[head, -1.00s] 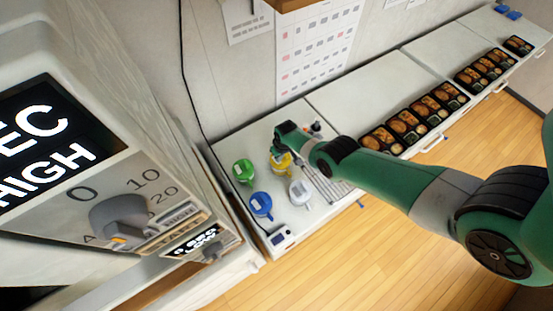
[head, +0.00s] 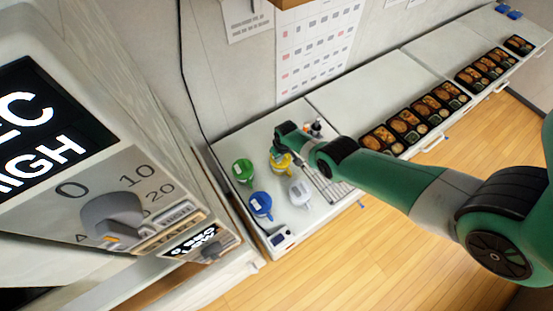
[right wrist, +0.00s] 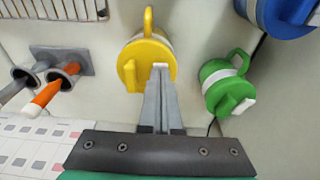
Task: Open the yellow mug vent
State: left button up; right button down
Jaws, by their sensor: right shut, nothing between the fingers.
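The yellow mug (head: 281,163) stands on the white counter among other mugs, partly hidden by my right arm in the head view. In the right wrist view the yellow mug (right wrist: 147,62) is at the middle top, with its lid and handle showing. My right gripper (right wrist: 160,70) is shut and empty, its fingertips over or against the front edge of the yellow lid. I cannot tell whether they touch it. The vent's state is unclear because the fingers cover that part of the lid. My left gripper is not in view.
A green mug (head: 243,171), a blue mug (head: 261,205) and a white mug (head: 299,193) stand close around. A wire rack (head: 333,188) lies to the right, and a holder (right wrist: 58,62) with an orange-handled item is nearby. Several bento trays (head: 405,122) line the counter further right.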

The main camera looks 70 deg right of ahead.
jog(key=shift+f+b, duration=0.4)
jog(key=shift+f, duration=0.05)
dwell(0.9)
dwell(0.4)
